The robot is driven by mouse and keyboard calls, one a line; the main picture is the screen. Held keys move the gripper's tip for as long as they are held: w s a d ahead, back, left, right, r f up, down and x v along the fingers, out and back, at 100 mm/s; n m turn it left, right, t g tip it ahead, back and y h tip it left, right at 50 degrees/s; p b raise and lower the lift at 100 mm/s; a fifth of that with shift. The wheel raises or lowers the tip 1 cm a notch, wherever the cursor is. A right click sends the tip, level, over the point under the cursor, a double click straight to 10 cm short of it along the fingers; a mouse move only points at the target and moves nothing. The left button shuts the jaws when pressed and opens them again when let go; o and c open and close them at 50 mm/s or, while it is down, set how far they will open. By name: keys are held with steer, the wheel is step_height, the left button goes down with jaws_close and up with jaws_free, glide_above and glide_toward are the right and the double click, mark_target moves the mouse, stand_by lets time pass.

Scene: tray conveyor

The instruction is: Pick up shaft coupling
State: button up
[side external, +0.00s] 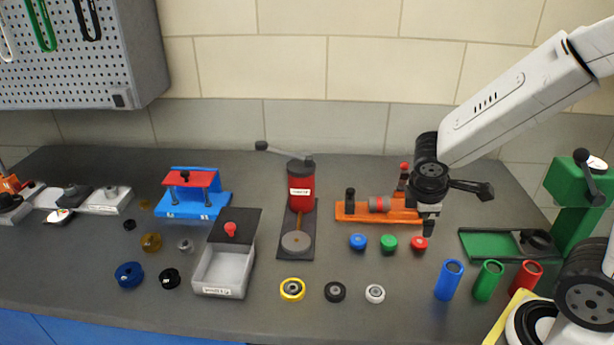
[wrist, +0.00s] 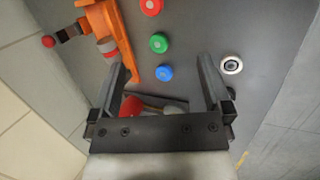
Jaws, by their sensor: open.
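An orange fixture (side external: 350,211) stands at the back right of the bench, with a short grey and red cylinder (side external: 379,204) lying in it. This cylinder may be the shaft coupling, but I cannot tell for certain. In the wrist view the orange fixture (wrist: 112,25) is at upper left, with the cylinder (wrist: 106,46) beside my left finger. My gripper (side external: 429,222) is at the right end of the fixture, pointing down. In the wrist view my gripper (wrist: 167,65) is open, with nothing held between its fingers.
Red (side external: 419,243), green (side external: 389,243) and blue (side external: 358,241) caps lie in front of the fixture. A red press (side external: 301,190) stands to the left. Blue, green and red tubes (side external: 489,281) stand at front right. A green stand (side external: 574,205) is behind them.

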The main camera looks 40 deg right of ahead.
steer(key=w+d+r+n+t+h, duration=0.1)
steer(key=w+d+n+t+h, duration=0.25)
steer(key=w+n, duration=0.45)
steer(key=w+d+r+n+t+h, duration=0.15)
steer(key=w+n+t, duration=0.25)
steer(key=n, duration=0.7)
glide_toward(380, 207)
steer(key=shift+w+d+f+n+t, duration=0.1)
steer(key=shift+w+d+n+t, duration=0.1)
steer(key=shift+w+d, duration=0.25)
steer(key=shift+w+d+n+t, duration=0.1)
steer(key=shift+w+d+n, duration=0.15)
steer(key=shift+d, duration=0.3)
steer(key=shift+f, duration=0.75)
steer(key=shift+x, duration=1.3)
steer(key=shift+d, duration=0.1)
steer(key=shift+x, duration=2.55)
